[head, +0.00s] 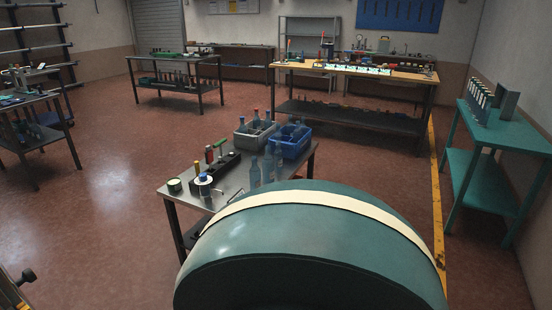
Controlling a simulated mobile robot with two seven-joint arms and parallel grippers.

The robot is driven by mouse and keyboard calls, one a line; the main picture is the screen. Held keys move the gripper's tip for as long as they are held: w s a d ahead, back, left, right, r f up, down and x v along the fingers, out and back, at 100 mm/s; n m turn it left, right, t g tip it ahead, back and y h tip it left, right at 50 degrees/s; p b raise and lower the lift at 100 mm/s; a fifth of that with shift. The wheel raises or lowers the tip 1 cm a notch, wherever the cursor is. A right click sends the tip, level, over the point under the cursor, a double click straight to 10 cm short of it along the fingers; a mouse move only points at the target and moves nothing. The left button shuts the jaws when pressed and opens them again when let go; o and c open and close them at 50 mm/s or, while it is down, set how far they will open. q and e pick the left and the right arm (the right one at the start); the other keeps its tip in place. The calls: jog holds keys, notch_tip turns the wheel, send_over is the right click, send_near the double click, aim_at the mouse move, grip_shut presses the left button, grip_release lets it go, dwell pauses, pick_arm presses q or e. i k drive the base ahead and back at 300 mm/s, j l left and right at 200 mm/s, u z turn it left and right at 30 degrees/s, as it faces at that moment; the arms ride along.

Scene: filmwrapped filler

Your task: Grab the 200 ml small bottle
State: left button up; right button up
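Several translucent blue-grey bottles (267,167) stand upright on the near metal table, in front of the crates. They differ a little in height, and I cannot read which is the 200 ml small one. More bottle necks stick up from a grey crate (243,142) and a blue crate (290,151) at the table's far edge. Neither of my grippers is in view, and nothing is seen touching the bottles.
The near table (190,207) also holds a dark rack (222,167) with coloured-top items, a white spool (204,185) and a green-rimmed tin (174,186). A large green rounded shape hides its near right part. Red floor is open at left; a teal bench (470,158) stands at right.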

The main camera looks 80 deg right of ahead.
aim_at(278, 154)
jog(key=z, duration=2.6)
jog(key=i+l, duration=0.15)
jog(key=i, duration=0.35)
jog(key=i+l, duration=0.15)
jog(key=i, duration=0.3)
jog(key=i+l, duration=0.2)
jog(key=i, duration=0.3)
jog(key=z, duration=0.05)
